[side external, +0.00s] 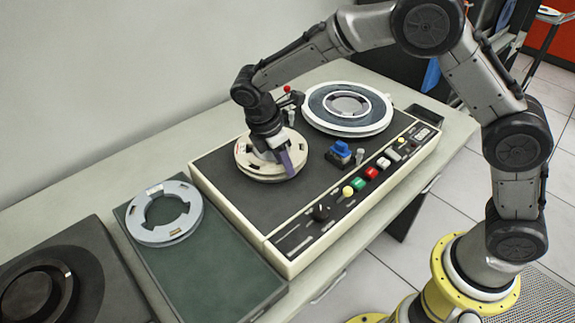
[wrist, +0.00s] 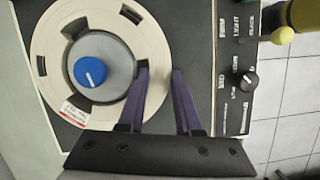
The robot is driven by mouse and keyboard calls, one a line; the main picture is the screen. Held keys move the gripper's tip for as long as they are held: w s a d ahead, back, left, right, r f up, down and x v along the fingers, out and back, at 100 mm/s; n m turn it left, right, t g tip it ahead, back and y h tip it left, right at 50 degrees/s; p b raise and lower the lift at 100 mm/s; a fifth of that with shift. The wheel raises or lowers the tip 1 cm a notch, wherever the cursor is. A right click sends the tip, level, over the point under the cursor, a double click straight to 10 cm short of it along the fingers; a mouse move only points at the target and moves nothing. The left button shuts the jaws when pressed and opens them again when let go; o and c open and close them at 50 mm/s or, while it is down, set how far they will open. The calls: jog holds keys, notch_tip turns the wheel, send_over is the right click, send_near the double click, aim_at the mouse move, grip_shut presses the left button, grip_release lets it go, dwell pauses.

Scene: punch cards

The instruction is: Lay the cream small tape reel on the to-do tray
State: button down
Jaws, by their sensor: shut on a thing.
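The cream small tape reel (side external: 246,150) is a flat ring on the dark deck of the machine, at its left end. In the wrist view the reel (wrist: 100,18) surrounds a grey hub with a blue knob (wrist: 89,72). My gripper (side external: 288,162) is over the reel's near right side. In the wrist view my purple fingers (wrist: 161,72) straddle the reel's rim, one each side, shut on it. A dark green flat tray (side external: 232,268) lies left of the machine, with a grey reel (side external: 152,212) at its back. No to-do label is legible.
A larger white-rimmed reel (side external: 347,108) sits on the deck's right end. A blue-topped part (side external: 342,153) and coloured buttons (side external: 371,173) stand along the front. A black unit (side external: 75,280) is at far left. The green tray's front half is clear.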

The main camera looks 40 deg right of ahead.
jog(key=shift+w+r, duration=0.1)
jog(key=shift+r, duration=2.95)
jog(key=shift+r, duration=0.2)
notch_tip(320, 180, up, 5)
jog(key=s+a+n+t+y, duration=0.1)
jog(key=s+a+n+t, duration=0.1)
jog(key=s+a+n, duration=0.65)
jog(key=s+a+n+t+y, duration=0.15)
jog(key=s+a+n, duration=0.35)
jog(key=a, duration=0.6)
jog(key=shift+n+h, duration=0.35)
jog(key=shift+s+a+f+x, duration=0.2)
jog(key=shift+s+x, duration=0.25)
jog(key=shift+x, duration=2)
jog(key=shift+s+a+f+x, duration=0.1)
jog(key=shift+s+a+x, duration=0.3)
jog(key=shift+x, duration=2.1)
jog(key=shift+s+a+f+x, duration=0.2)
jog(key=shift+s+x, duration=0.25)
jog(key=shift+x, duration=2)
